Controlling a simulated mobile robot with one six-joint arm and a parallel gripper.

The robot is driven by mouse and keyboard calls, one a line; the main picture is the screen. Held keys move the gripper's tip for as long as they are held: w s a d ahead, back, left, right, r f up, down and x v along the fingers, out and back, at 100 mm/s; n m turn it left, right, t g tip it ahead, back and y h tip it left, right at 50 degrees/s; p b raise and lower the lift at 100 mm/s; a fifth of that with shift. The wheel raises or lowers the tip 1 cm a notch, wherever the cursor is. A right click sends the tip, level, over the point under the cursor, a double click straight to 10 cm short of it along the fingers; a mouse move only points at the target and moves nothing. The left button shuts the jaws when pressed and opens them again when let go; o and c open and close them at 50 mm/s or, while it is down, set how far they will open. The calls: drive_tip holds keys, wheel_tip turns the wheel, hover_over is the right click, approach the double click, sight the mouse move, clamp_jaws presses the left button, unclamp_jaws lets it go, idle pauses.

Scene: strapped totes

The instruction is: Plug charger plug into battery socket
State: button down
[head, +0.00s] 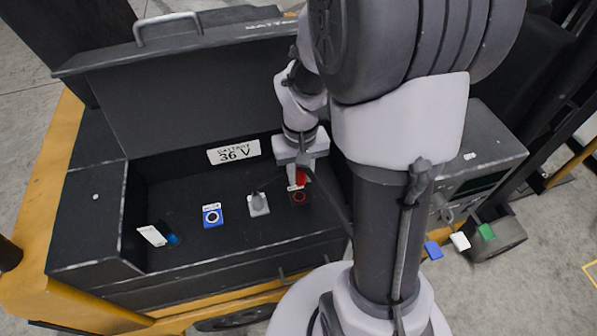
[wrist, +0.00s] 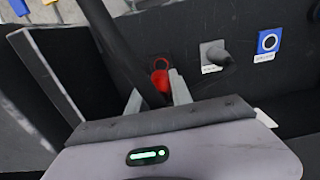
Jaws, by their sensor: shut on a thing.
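My gripper (head: 299,166) is shut on a red plug (head: 301,177) inside the open battery box. The plug also shows between the fingertips in the wrist view (wrist: 160,82). A dark socket with a red ring (head: 299,197) lies just beyond the plug's tip. In the wrist view the ringed socket (wrist: 160,62) is partly covered by the plug. The plug looks slightly short of it, but I cannot tell if they touch. A grey plug (head: 258,202) stands in a pale socket to the left.
A blue piece (head: 172,239) with a white tag (head: 152,236) lies at the box's left end. The raised lid (head: 200,95) and a "36 V" label (head: 233,152) stand behind. A dark cable runs close beside my gripper.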

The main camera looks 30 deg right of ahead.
sight(299, 197)
drive_tip(key=shift+w+f+b, duration=0.1)
drive_tip(key=shift+f+b, duration=2.3)
drive_tip(key=shift+f, duration=0.55)
drive_tip(key=shift+f+b, duration=0.55)
drive_tip(key=shift+f, duration=0.05)
drive_tip(key=c, duration=1.1)
unclamp_jaws()
drive_tip(key=shift+o, duration=0.2)
wheel_tip(299, 197, up, 18)
drive_tip(key=p, duration=0.6)
drive_tip(key=shift+f, duration=0.25)
